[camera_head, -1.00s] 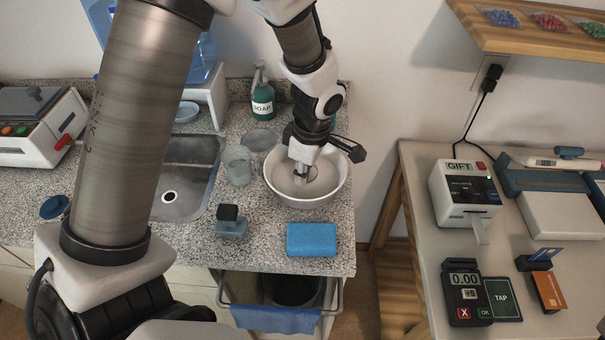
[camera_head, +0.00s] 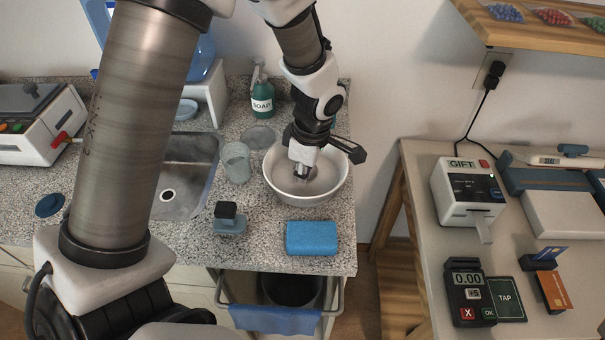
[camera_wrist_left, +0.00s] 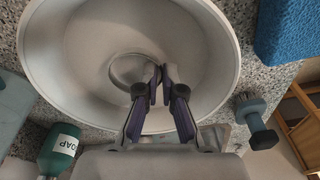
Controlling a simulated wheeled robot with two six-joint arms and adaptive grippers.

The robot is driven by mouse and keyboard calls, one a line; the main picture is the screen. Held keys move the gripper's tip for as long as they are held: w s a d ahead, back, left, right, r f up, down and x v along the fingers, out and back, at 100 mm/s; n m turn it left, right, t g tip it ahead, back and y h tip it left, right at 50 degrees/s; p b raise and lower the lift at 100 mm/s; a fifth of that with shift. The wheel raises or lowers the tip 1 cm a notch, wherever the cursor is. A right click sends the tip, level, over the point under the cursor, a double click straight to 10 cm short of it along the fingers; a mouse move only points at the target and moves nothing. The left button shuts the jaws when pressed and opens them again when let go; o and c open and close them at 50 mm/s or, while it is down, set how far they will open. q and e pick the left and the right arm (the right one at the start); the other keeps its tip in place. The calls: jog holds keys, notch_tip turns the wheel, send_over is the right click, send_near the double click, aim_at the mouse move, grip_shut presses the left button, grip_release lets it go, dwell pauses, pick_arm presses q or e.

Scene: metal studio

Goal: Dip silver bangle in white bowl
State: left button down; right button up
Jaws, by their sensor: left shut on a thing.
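The white bowl (camera_head: 277,191) stands on the speckled counter beside the sink. My left gripper (camera_head: 302,173) reaches down into it from above, with its fingers inside the rim. In the left wrist view, the gripper (camera_wrist_left: 158,82) is shut on the silver bangle (camera_wrist_left: 113,72), a pale thin ring that hangs inside the white bowl (camera_wrist_left: 52,45) near its floor. Whether the bangle touches the bowl's floor, or any liquid there, I cannot tell. The fingers hide part of the ring. My right gripper is not in view.
A blue sponge (camera_head: 312,238) and a dark-handled brush (camera_head: 229,220) lie in front of the bowl. A clear cup (camera_head: 236,162) stands left of it, and a green soap bottle (camera_head: 262,98) behind. The sink (camera_head: 185,190) is further left. A gift machine (camera_head: 466,195) stands on the right table.

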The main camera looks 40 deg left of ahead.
pick_arm(q)
jog(key=shift+r+p, duration=0.6)
jog(key=shift+r, duration=0.2)
jog(key=shift+f+b, duration=0.8)
jog(key=shift+f, duration=0.05)
jog(key=shift+r, duration=0.15)
jog(key=shift+r+p, duration=0.65)
jog(key=shift+r, duration=0.05)
jog(key=shift+f+b, duration=0.75)
jog(key=shift+f, duration=0.05)
jog(key=shift+r+p, duration=3.3)
jog(key=shift+r, duration=0.9)
